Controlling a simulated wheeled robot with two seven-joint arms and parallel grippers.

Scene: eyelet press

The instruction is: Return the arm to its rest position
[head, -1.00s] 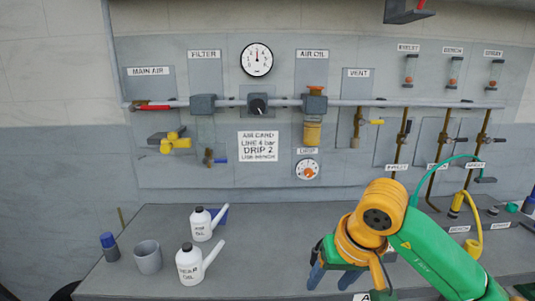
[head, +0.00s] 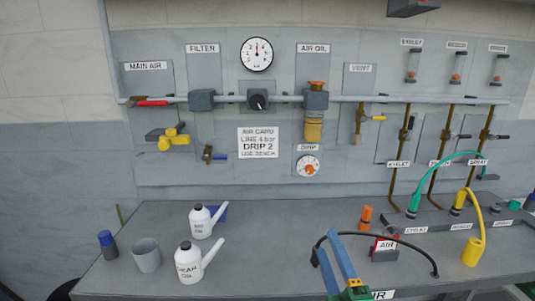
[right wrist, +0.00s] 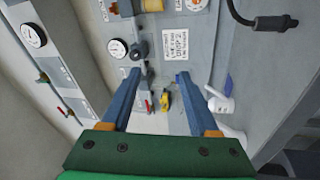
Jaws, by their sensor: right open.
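My right gripper (head: 326,247) is at the bottom edge of the head view, its two blue fingers pointing up and apart over the front part of the bench. It is open, with nothing between the fingers. In the right wrist view the open fingers (right wrist: 157,77) point toward the wall panel, which appears turned on its side. Most of my right arm is below the head view. My left gripper is in neither view.
The grey bench (head: 260,235) holds two white oil cans (head: 188,266), a grey cup (head: 147,256) and a blue-capped bottle (head: 107,245) at left.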

